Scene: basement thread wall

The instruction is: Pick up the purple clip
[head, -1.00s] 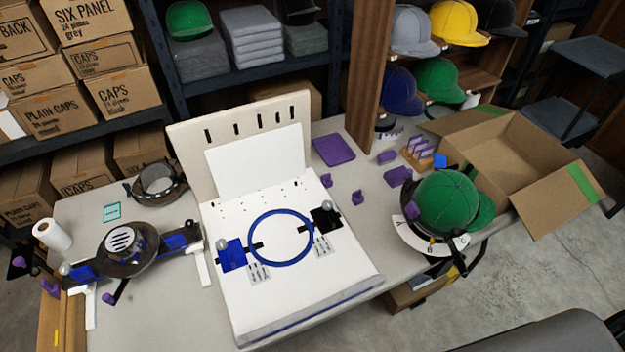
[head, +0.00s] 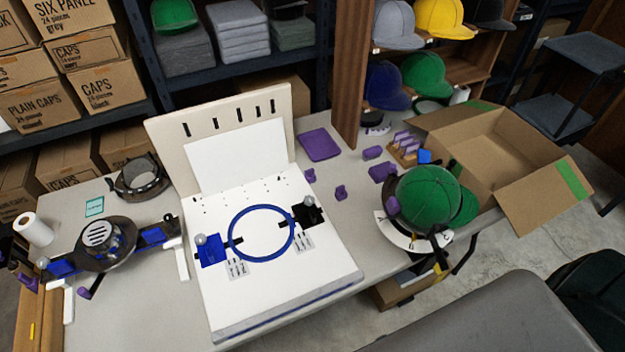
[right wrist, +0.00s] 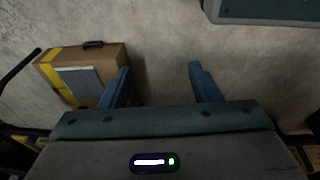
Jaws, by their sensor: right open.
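Several small purple pieces lie on the grey table, and I cannot tell which one is the purple clip. One small upright purple piece (head: 340,192) stands right of the white board, and another (head: 309,175) is behind it. Flatter purple pieces (head: 372,152) lie near a wooden holder, and one purple piece (head: 392,205) is at the green cap. A purple piece (head: 84,292) is also at the left hoop fixture. My right gripper (right wrist: 161,72) is open and empty above the floor, away from the table pieces. My left gripper is in neither view.
A white board with a blue hoop (head: 232,240) fills the table's middle. A green cap (head: 428,197) on a stand and an open cardboard box (head: 490,150) are at the right. A closed box (right wrist: 85,75) is on the floor below my right gripper.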

